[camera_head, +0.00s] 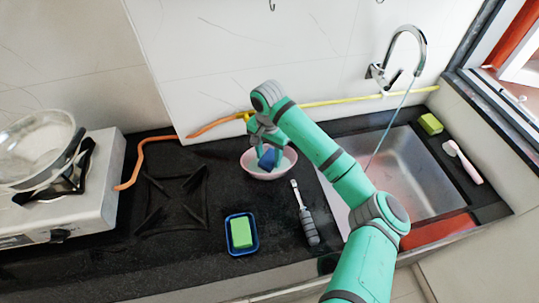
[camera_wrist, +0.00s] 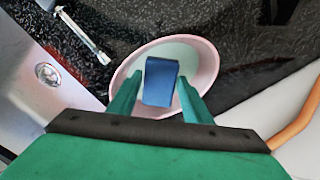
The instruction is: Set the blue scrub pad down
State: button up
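The blue scrub pad (camera_wrist: 160,84) is between the two fingers of my gripper (camera_wrist: 161,88) in the wrist view, with the fingers close against its sides. In the head view the pad (camera_head: 267,159) looks tilted and lies over or inside a pale pink bowl (camera_head: 258,175). My gripper (camera_head: 266,146) points down at this bowl. The bowl's rim also shows around the pad and fingers in the wrist view (camera_wrist: 208,60). I cannot tell whether the pad's underside touches the bowl.
A blue tray (camera_head: 229,251) with a green sponge (camera_head: 241,233) sits at the front. The sink (camera_head: 425,185) is at right, the stove (camera_head: 75,205) at left. An orange hose (camera_head: 150,140) runs behind the bowl.

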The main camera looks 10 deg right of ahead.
aim_at(268, 160)
jog(key=shift+o, duration=1.3)
jog(key=shift+w+a, duration=0.1)
jog(key=shift+r, duration=3.5)
jog(key=shift+a, duration=0.1)
